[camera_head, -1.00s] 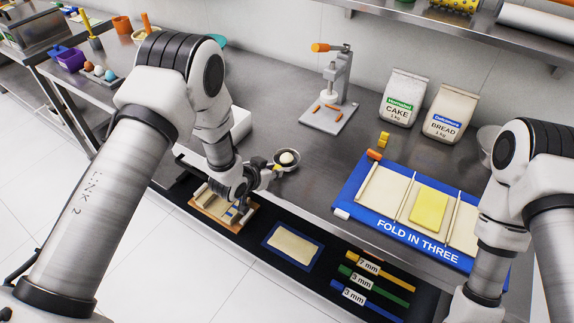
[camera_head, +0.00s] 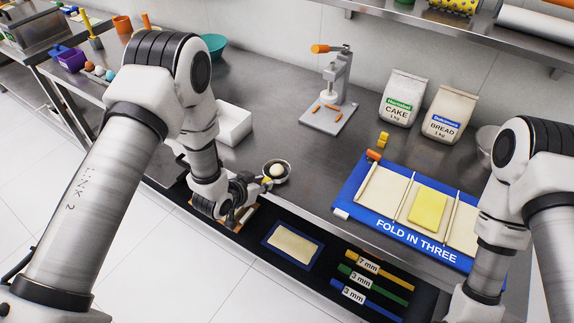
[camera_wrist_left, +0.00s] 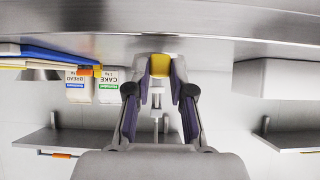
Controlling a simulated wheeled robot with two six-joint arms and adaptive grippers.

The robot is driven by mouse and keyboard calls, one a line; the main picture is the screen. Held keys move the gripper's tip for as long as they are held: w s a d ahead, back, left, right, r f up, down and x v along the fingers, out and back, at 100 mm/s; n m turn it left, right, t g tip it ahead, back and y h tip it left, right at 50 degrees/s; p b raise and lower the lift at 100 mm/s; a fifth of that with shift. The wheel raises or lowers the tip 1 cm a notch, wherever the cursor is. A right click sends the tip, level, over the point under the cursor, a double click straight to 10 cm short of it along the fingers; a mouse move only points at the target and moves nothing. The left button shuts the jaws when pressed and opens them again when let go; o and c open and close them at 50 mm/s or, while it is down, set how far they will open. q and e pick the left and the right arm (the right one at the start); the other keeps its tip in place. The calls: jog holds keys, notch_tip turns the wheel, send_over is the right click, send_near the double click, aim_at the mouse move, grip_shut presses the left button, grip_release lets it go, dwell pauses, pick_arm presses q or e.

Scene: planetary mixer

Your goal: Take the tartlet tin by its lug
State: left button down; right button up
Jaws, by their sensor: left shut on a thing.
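The tartlet tin (camera_head: 287,177) is a small round metal tin with a pale ball inside, near the front edge of the steel counter. A yellow lug on its near left side shows between my left gripper's fingers in the left wrist view (camera_wrist_left: 160,66). My left gripper (camera_head: 263,185) is shut on this lug. I cannot tell if the tin touches the counter or is slightly above it. My right arm comes in at the right, and its gripper is out of frame.
A white box (camera_head: 236,122) stands behind my left arm. A press (camera_head: 340,80) and flour bags (camera_head: 402,98) stand at the back. The blue mat (camera_head: 352,200) lies to the right. Below the front edge are a blue-edged tray (camera_head: 270,246) and coloured strips (camera_head: 375,284).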

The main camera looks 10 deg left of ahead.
pick_arm(q)
jog(key=shift+s+a, duration=0.2)
jog(key=shift+s, duration=0.3)
jog(key=shift+s+a, duration=0.15)
jog(key=shift+s, duration=0.3)
jog(key=s, duration=0.2)
jog(key=s+a, duration=0.1)
jog(key=shift+s+a, duration=0.2)
jog(key=shift+s, duration=0.2)
jog(key=shift+r+p, duration=0.1)
jog(key=shift+p, duration=0.2)
jog(key=shift+r+p, duration=0.85)
jog(key=shift+r, duration=0.35)
jog(key=shift+r+p, duration=0.95)
jog(key=shift+r, duration=0.3)
